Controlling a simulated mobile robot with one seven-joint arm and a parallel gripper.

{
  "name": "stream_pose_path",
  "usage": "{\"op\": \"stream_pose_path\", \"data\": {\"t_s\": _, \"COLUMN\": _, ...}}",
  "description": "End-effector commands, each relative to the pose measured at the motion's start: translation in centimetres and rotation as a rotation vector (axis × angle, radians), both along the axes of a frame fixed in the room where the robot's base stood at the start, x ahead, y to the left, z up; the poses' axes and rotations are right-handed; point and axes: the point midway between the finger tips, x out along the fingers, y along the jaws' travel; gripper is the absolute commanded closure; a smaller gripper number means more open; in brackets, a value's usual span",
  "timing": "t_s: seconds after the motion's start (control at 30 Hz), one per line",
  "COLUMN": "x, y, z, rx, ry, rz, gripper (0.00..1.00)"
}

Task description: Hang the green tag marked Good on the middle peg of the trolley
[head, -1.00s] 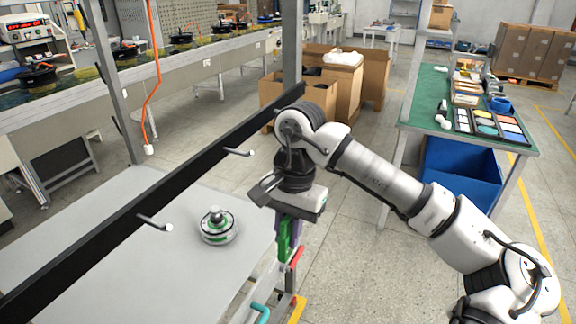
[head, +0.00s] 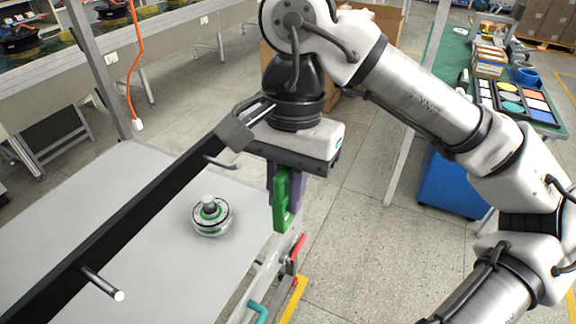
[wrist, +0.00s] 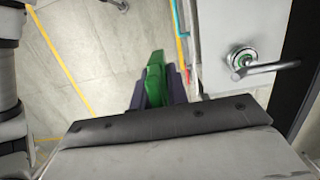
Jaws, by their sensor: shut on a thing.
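The green tag (head: 284,200) hangs down between the purple-grey fingers of my gripper (head: 287,188), which is shut on it. The tag also shows in the wrist view (wrist: 154,80); its lettering is not readable. The trolley's black rail (head: 150,205) carries a near peg (head: 103,285) and a farther peg (head: 220,162), which is close to my gripper's left side in the picture. No tag shows on either peg. A peg (wrist: 272,68) also appears right of the tag in the wrist view, apart from it. Any other peg is hidden.
A round hub motor (head: 212,217) sits on the trolley's pale top (head: 165,250), between rail and tag. Red (head: 297,252) and teal (head: 258,311) handles stick out at the trolley's edge. A green bench (head: 455,45) with a blue bin (head: 450,190) stands right. Floor is clear between.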

Motion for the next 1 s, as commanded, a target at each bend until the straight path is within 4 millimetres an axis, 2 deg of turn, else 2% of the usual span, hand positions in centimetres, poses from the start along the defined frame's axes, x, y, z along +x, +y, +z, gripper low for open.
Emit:
{"op": "stream_pose_path", "data": {"t_s": 0.27, "x": 0.3, "y": 0.7, "z": -0.1, "rx": 0.0, "ry": -0.001, "rz": 0.003, "gripper": 1.0}}
{"op": "stream_pose_path", "data": {"t_s": 1.0, "x": 2.0, "y": 4.8, "z": -0.5, "rx": 0.001, "ry": -0.001, "rz": 0.002, "gripper": 1.0}}
